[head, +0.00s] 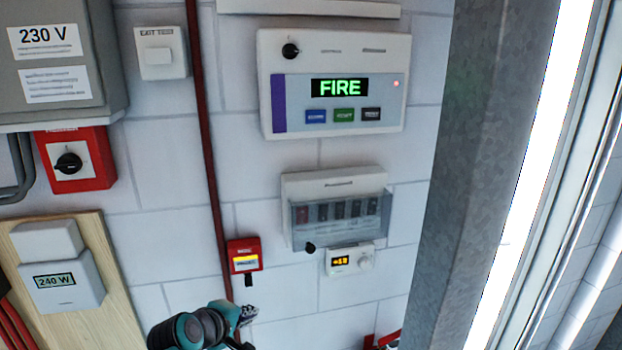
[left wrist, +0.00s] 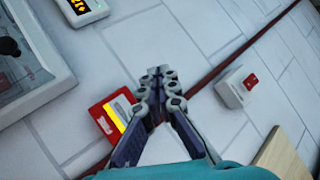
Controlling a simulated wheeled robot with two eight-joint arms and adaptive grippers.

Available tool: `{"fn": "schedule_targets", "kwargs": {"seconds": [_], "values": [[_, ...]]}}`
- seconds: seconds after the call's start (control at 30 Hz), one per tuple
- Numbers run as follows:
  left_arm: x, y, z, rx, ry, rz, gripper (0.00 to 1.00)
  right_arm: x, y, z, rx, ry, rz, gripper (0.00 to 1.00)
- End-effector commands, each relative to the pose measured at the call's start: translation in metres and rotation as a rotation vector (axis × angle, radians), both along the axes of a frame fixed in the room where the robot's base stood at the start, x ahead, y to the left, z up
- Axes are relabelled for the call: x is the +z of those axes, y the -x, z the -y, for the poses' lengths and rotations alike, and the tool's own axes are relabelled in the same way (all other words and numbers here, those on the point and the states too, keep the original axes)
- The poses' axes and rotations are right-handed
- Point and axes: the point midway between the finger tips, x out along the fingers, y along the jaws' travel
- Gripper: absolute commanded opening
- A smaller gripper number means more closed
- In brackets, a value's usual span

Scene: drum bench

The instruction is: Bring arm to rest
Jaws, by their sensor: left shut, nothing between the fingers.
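My left gripper (head: 243,312) shows at the bottom of the head view, at the end of a teal and dark arm. In the left wrist view its two fingers (left wrist: 160,75) meet at the tips, shut and empty. In the picture the fingers overlap the edge of a red call point (left wrist: 112,118) with a yellow strip; I cannot tell any contact. The red call point (head: 245,256) is on the wall above the gripper in the head view. My right gripper is not in view.
A fire panel (head: 392,55) reads FIRE. Below it are a breaker box (head: 335,185) and a small thermostat (head: 352,261). A red pipe (head: 207,130) runs down the wall. A grey post (head: 487,130) stands at right. A wooden board (head: 115,290) is at left.

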Motion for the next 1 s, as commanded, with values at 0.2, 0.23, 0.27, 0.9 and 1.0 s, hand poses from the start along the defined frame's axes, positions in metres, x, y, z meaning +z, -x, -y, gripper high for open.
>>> {"fn": "schedule_targets", "kwargs": {"seconds": [0.2, 0.23, 0.27, 0.9, 1.0], "values": [[-0.12, 0.066, 0.007, -0.221, -0.329, -0.018, 0.0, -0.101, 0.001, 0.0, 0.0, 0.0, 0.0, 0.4], [-0.133, 0.074, 0.007, -0.253, -0.373, -0.021, 0.0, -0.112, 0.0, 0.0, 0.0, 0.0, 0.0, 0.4], [-0.148, 0.083, 0.007, -0.284, -0.417, -0.024, 0.0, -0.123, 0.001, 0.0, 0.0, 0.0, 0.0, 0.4], [-0.335, 0.192, -0.016, -0.755, -1.019, -0.092, 0.0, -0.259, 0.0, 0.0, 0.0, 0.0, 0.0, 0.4], [-0.333, 0.192, -0.016, -0.757, -1.022, -0.092, 0.0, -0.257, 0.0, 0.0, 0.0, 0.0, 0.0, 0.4]]}}
